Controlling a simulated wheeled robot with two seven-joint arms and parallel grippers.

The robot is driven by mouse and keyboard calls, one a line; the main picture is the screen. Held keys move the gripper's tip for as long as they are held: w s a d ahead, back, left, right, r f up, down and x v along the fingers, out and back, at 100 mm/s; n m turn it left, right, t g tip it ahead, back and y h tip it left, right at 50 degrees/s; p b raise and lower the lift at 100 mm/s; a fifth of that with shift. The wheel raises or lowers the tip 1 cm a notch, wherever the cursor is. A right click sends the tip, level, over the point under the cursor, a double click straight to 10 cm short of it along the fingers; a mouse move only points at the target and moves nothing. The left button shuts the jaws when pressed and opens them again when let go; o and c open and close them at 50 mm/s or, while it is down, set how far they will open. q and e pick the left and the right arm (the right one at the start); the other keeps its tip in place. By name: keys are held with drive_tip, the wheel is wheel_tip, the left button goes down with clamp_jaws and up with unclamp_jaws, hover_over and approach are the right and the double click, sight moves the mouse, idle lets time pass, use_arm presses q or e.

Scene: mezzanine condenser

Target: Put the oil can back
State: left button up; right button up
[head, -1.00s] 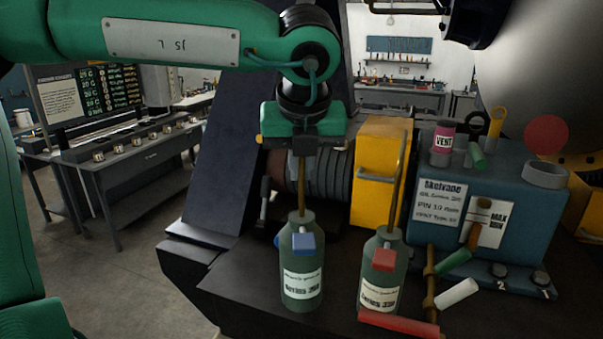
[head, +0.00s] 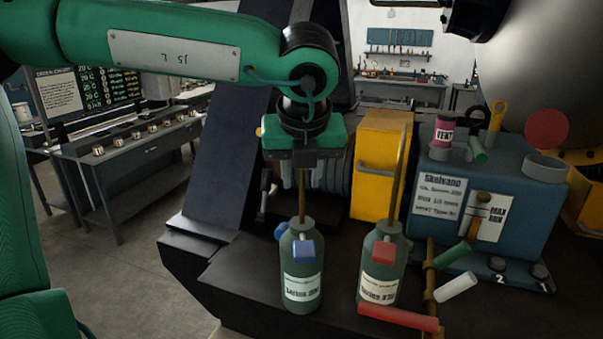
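A dark green oil can with a blue tag (head: 301,276) is upright at the front of the dark bench, its thin brass spout pointing up. My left gripper (head: 304,160) is directly above it, pointing down, with the upper end of the spout between its fingers. The fingertips are largely hidden, but can and gripper move together, so it is shut on the spout. I cannot tell whether the can's base touches the bench. A similar oil can with a red tag (head: 379,262) stands to the right, apart from it. My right gripper is not in view.
A yellow block (head: 382,160) stands behind the cans. A blue-grey tank unit (head: 487,200) is at the right, with a pink VENT canister (head: 443,132) on it. A red bar (head: 398,318) lies in front of the red-tagged can. The dark bench top (head: 235,275) is clear at left.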

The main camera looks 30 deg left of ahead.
use_arm(q)
drive_tip(key=shift+r, duration=0.35)
drive_tip(key=b+v, duration=0.3)
drive_tip(key=v, duration=0.8)
drive_tip(key=shift+r, duration=0.3)
drive_tip(key=shift+d+f, duration=0.1)
drive_tip(key=shift+d, duration=0.05)
